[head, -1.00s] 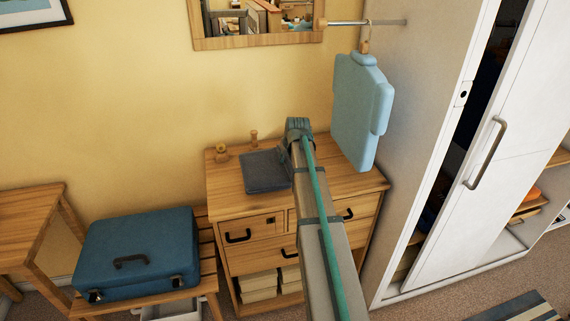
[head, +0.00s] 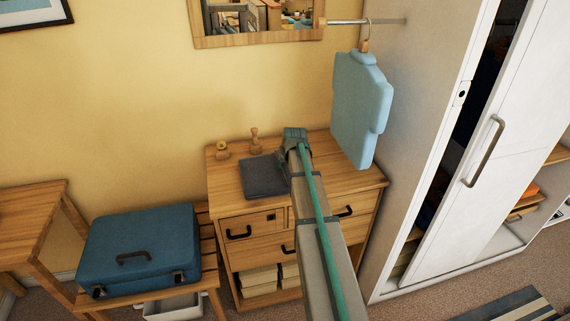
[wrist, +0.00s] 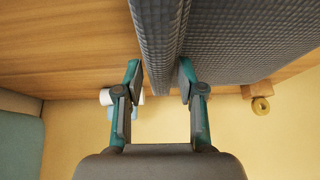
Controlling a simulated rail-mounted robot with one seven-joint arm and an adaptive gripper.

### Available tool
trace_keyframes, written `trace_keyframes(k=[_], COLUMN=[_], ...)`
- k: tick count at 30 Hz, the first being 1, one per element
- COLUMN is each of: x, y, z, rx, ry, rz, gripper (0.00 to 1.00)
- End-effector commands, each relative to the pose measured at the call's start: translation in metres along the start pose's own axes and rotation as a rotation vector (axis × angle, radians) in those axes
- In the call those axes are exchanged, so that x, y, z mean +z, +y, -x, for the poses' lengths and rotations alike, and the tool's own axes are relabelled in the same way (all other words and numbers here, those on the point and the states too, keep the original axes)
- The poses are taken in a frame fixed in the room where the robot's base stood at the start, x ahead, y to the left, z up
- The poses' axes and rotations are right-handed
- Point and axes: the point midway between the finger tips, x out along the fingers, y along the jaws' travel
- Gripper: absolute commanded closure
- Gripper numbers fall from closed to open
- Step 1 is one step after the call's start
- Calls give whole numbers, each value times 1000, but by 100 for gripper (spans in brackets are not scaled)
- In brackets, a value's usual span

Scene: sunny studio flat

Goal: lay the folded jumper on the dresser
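The folded jumper (head: 265,176) is a dark grey, textured bundle lying on the left part of the dresser top (head: 226,178). In the wrist view the jumper (wrist: 245,40) fills the upper right, and a narrow part of it shows between and beyond my fingertips. My gripper (wrist: 161,80) has its two teal-and-grey fingers apart, with small gaps visible beside the cloth. In the head view my arm hides the fingers and the jumper's right side.
Two small wooden objects (head: 254,142) stand behind the jumper. A pale blue garment (head: 358,110) hangs over the dresser's right side. A blue suitcase (head: 140,248) rests on a bench at left; a white wardrobe (head: 480,150) stands at right. The dresser's front left top is bare.

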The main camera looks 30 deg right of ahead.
Motion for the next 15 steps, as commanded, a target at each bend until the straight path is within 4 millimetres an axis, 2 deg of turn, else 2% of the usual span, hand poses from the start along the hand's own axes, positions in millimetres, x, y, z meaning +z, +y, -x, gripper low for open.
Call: trace_keyframes(k=[10, 15], x=[0, 0], y=[0, 0], z=[1, 8], rx=[0, 0], ry=[0, 1], rz=[0, 0], gripper=[46, 46])
